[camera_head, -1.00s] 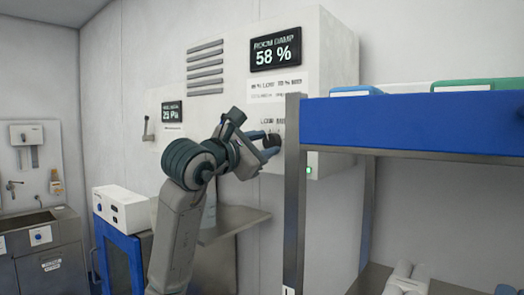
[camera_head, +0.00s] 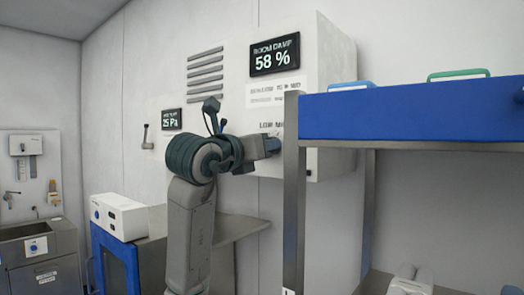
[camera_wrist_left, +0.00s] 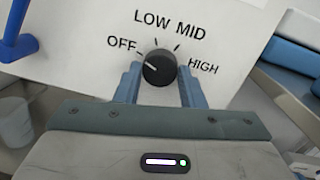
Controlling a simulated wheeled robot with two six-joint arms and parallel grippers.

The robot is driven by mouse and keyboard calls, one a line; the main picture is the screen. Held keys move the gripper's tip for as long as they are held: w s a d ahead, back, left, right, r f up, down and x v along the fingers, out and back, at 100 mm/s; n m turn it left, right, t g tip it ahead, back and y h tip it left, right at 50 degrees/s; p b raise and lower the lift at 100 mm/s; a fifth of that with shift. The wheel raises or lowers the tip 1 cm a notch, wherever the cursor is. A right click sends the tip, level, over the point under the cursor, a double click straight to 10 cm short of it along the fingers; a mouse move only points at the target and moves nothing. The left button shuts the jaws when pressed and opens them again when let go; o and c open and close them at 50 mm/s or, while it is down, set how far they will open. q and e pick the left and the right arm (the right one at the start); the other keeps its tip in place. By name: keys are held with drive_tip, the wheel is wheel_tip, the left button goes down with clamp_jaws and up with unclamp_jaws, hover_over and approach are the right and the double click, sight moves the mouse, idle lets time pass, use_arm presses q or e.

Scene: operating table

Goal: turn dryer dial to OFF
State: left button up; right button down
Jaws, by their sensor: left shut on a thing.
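The black dial (camera_wrist_left: 160,68) sits on the white dryer panel (camera_wrist_left: 80,45) in the left wrist view, with labels OFF, LOW, MID and HIGH around it. Its white mark points left and slightly up, roughly toward the OFF tick. My left gripper (camera_wrist_left: 160,80) is shut on the dial, with one blue-grey finger on each side. In the head view my left gripper (camera_head: 268,145) is at the lower front of the white dryer cabinet (camera_head: 332,85). The dial is hidden there. My right gripper is not in view.
A steel shelf frame (camera_head: 293,200) with a blue bin (camera_head: 410,118) stands close to the right of my left gripper. A white box (camera_head: 118,215) sits on a blue cabinet at the left. A sink (camera_head: 35,232) is farther left.

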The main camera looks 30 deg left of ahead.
use_arm(q)
drive_tip(key=shift+r+n, duration=0.15)
drive_tip(key=shift+n, duration=0.75)
drive_tip(key=o, duration=0.9)
drive_tip(key=shift+o, duration=0.5)
drive_tip(key=shift+w, duration=0.1)
drive_tip(key=s+b, duration=0.4)
drive_tip(key=s, duration=0.6)
drive_tip(key=shift+s+f, duration=0.4)
